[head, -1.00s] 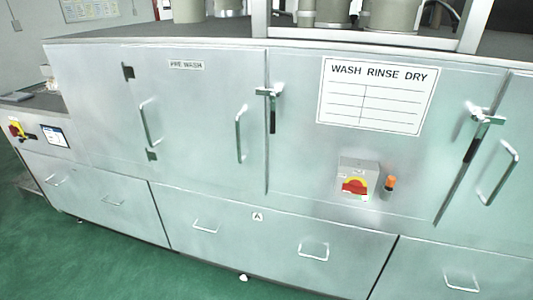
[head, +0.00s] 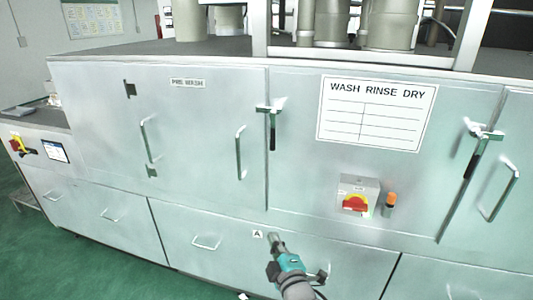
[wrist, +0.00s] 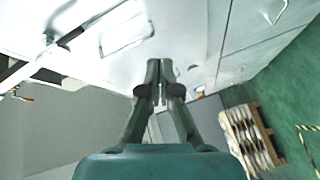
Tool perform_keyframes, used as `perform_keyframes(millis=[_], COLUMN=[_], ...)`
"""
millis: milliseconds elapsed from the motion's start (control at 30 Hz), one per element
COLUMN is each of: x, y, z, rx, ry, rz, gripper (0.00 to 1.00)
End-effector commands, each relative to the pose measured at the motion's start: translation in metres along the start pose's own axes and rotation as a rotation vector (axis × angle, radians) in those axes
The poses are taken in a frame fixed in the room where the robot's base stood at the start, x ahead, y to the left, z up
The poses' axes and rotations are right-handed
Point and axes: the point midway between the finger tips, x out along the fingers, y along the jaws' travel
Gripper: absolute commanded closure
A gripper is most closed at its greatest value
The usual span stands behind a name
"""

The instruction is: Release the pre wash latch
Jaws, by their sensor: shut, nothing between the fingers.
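The pre wash latch (head: 271,126) is a metal T-shaped catch with a black grip hanging down. It sits at the right edge of the door labelled PRE WASH (head: 187,83), and its grip points straight down. My gripper (head: 275,239) is low in front of the drawer marked A, well below the latch and apart from it. In the wrist view my gripper (wrist: 160,64) has its fingers together with nothing between them. A latch with a dark grip (wrist: 70,37) shows at the left there; I cannot tell for certain which one.
A second similar latch (head: 477,145) is on the right. Door handles (head: 239,152) and drawer handles (head: 206,244) stick out. A loaded pallet (wrist: 249,139) stands on the green floor.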

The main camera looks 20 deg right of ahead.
Motion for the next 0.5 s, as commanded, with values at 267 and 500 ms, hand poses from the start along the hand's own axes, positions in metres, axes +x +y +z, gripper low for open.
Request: perform_keyframes(millis=[267,500], x=[0.052,0.085], y=[0.068,0.129], z=[-0.031,-0.058], rx=[-0.159,-0.288], ry=[-0.002,-0.011], rz=[0.039,0.064], gripper=[1.0,1.0])
